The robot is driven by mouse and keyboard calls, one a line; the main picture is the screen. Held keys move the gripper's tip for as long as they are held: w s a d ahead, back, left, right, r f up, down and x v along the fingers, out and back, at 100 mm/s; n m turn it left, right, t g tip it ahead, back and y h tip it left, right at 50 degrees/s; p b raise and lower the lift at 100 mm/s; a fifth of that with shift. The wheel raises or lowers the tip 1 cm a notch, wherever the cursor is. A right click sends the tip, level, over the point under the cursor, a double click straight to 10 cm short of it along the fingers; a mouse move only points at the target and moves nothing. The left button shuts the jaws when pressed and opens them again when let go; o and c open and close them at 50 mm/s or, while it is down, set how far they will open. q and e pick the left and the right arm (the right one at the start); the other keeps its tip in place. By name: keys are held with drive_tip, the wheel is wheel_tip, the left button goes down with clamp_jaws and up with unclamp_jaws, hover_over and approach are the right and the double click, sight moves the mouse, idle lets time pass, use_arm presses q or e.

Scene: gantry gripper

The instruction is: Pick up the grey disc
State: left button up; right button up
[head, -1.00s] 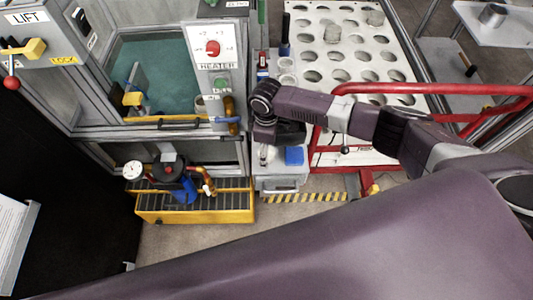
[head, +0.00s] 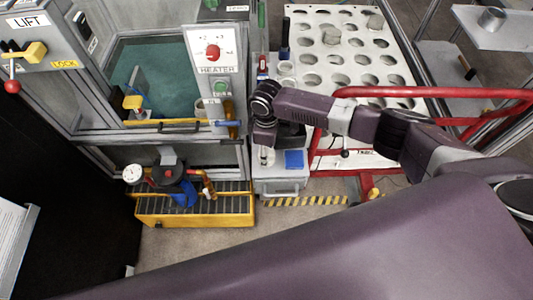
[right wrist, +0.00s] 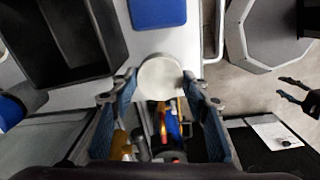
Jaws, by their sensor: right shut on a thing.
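In the right wrist view a pale grey disc (right wrist: 160,78) sits between the fingertips of my right gripper (right wrist: 158,84). The fingers are shut on it from both sides. In the head view my right arm comes in from the right, and its gripper (head: 264,140) points down over the grey cart between the heater cabinet and the perforated table. The fingertips and the held disc are hard to make out there.
A blue square (head: 294,160) lies on the cart (head: 282,184) beside the gripper. The heater cabinet (head: 213,75) stands left. The perforated white table (head: 345,75) and a red rail (head: 430,92) are right. A yellow tray (head: 195,214) is on the floor at the left front.

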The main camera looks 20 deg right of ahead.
use_arm(q)
drive_tip(key=shift+f, duration=0.2)
use_arm(e)
wheel_tip(320, 180, up, 19)
drive_tip(key=shift+r, duration=0.2)
drive_tip(key=shift+r, duration=0.1)
